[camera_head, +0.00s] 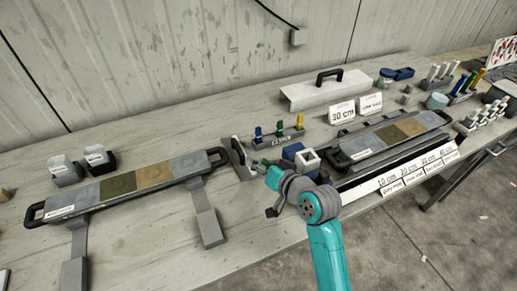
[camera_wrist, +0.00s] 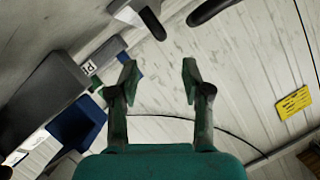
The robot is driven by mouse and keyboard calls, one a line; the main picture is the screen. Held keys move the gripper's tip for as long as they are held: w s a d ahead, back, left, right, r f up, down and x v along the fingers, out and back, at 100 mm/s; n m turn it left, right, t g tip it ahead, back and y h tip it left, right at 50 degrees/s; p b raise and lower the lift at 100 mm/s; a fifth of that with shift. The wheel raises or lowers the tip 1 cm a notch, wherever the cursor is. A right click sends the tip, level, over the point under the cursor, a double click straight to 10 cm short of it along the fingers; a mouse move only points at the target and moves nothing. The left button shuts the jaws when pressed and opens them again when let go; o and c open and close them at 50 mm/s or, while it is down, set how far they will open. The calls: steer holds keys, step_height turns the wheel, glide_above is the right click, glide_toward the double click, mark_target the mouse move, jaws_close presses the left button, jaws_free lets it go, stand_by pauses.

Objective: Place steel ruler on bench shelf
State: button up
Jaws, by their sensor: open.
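I cannot make out a steel ruler for certain in either view. A long pale strip (camera_head: 400,176) marked 10 cm to 40 cm runs along the bench's front edge at right, with a dark channel behind it; I cannot tell whether a ruler lies there. No separate shelf can be told apart from the bench top (camera_head: 150,135). My gripper (camera_wrist: 159,75) is open and empty in the wrist view, with nothing between its fingers. In the head view my arm reaches over the front of the bench near the middle, and its fingers are not clear.
A core tray (camera_head: 128,183) lies at left and another (camera_head: 395,136) at right. A white lid with a black handle (camera_head: 327,75) lies at the back. A white cube-shaped cup (camera_head: 309,160) and a marker rack (camera_head: 277,138) stand near my arm.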

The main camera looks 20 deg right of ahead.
mark_target(241, 150)
steer(key=x, duration=0.4)
steer(key=shift+w+d+f, duration=0.1)
steer(key=shift+w, duration=0.25)
steer(key=shift+x, duration=2.95)
steer(key=shift+r, duration=0.25)
jaws_close()
